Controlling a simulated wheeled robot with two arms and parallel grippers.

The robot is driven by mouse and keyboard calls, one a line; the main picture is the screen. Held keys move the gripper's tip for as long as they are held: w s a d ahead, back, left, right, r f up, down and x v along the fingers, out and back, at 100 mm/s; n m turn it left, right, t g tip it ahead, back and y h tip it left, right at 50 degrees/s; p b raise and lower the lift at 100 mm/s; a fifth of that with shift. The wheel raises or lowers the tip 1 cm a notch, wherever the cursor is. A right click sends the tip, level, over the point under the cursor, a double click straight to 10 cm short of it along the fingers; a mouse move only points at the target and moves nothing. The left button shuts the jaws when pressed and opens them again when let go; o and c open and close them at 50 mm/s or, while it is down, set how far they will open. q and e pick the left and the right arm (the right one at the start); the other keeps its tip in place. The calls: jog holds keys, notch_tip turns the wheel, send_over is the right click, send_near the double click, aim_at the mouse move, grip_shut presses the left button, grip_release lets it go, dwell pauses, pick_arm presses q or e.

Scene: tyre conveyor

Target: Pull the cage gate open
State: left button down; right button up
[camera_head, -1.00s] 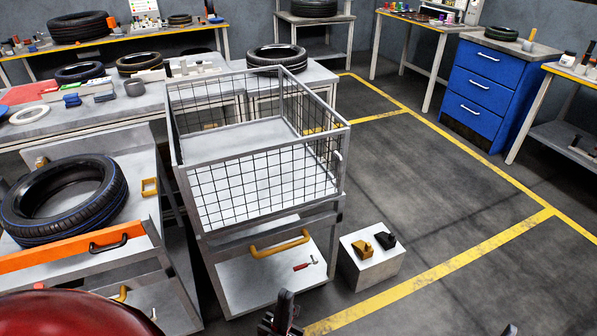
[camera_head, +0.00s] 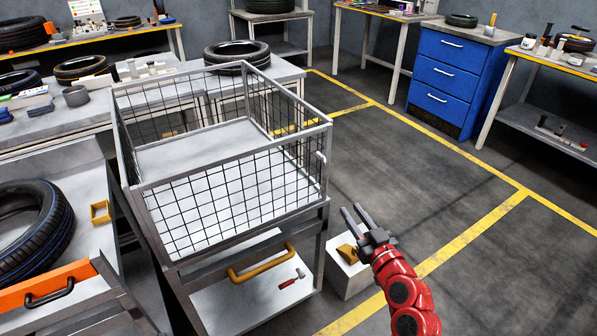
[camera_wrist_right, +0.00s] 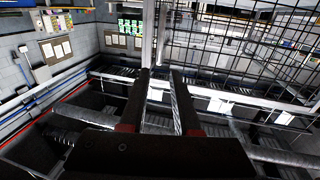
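The cage (camera_head: 228,130) is a grey frame with black wire mesh, open at the top, on a wheeled-cart-like stand. Its front mesh panel (camera_head: 232,205) stands upright and looks closed. A small light handle (camera_head: 321,158) sits on the cage's right side near the front corner. My right gripper (camera_head: 352,210) is right of the cage, below that handle and apart from it, with its two fingers spread and nothing between them. In the right wrist view, the open fingers (camera_wrist_right: 161,72) point toward a light upright post, with wire mesh (camera_wrist_right: 240,45) to the right. My left gripper is not in view.
A white box (camera_head: 343,272) with a yellow block (camera_head: 347,254) stands beside the stand, partly behind my right gripper. A yellow handle (camera_head: 262,266) and a red-handled tool (camera_head: 290,280) are low on the stand. A tyre cart (camera_head: 60,165) is at left. Floor to the right is clear.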

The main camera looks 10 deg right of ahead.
aim_at(326, 174)
jog(key=w+a+p, duration=0.1)
jog(key=w, duration=1)
jog(key=w+a+p, duration=0.1)
jog(key=w, duration=0.5)
jog(key=shift+a+p, duration=0.35)
jog(key=shift+c, duration=0.2)
grip_shut()
dwell(0.4)
